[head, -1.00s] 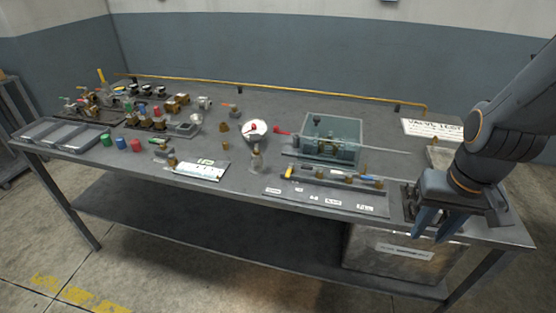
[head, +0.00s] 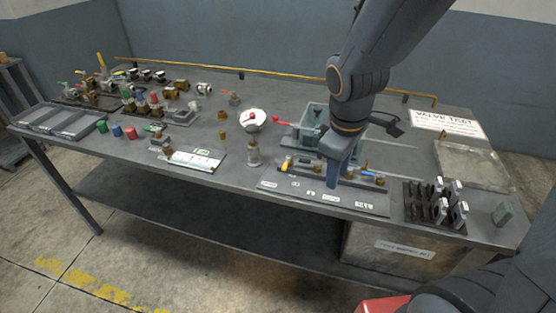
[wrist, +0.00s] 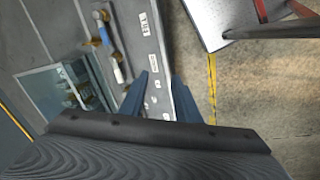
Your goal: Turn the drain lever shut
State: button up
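A teal clear-walled tank (head: 298,134) stands right of the table's middle, partly hidden behind my arm. A red lever (head: 283,120) sticks out at its left side; no readable label tells me whether it is the drain lever. In front of the tank is a row of small valves on a labelled plate (head: 300,186), with a yellow handle (head: 285,164) and a blue handle (head: 368,175).
A dark rack with upright metal pieces (head: 420,205) and a grey tray (head: 475,165) stand to the right. A white gauge (head: 251,120) and loose fittings stand to the left. A yellow pipe (head: 200,68) runs along the back. The table's front edge is close.

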jog(key=w+a+n+t, duration=0.1)
jog(key=w+a+n, duration=0.5)
jog(key=n, duration=0.7)
jog(key=n+t, duration=0.1)
jog(key=n, duration=0.8)
send_near(285, 166)
jog(key=shift+t+h, duration=0.3)
jog(key=shift+h, duration=0.1)
jog(key=x, duration=0.2)
jog(key=b+x, duration=0.1)
jog(key=x, duration=0.4)
jog(key=shift+s+a+f+b, duration=0.1)
jog(key=shift+s+a+b, duration=0.05)
jog(key=shift+a+b, duration=0.2)
grip_shut()
